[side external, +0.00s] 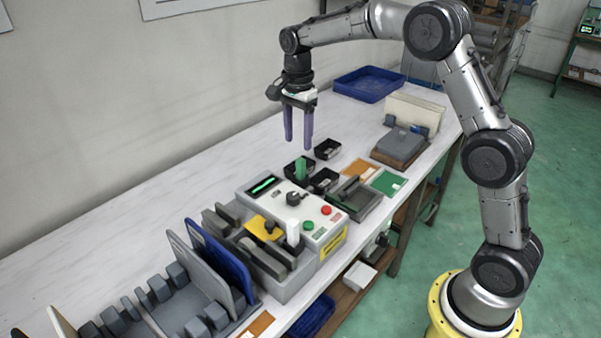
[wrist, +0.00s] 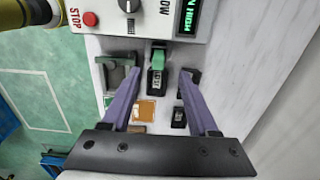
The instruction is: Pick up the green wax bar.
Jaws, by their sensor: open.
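The green wax bar (side external: 301,168) stands upright in a small black bin (side external: 290,170) beside the control box. The wrist view also shows the bar (wrist: 158,57), between and slightly beyond my fingertips. My gripper (side external: 298,144) is open and empty, with its purple fingers pointing down above the bin area. In the wrist view its two fingers (wrist: 160,74) are spread to either side of the bar, and I cannot see any contact.
The control box (side external: 325,217) with a knob and buttons stands close by. Two more black bins (side external: 328,149), an orange card (side external: 361,172) and a green card (side external: 388,184) lie near. A blue tray (side external: 368,84) sits farther back. The bench's wall side is clear.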

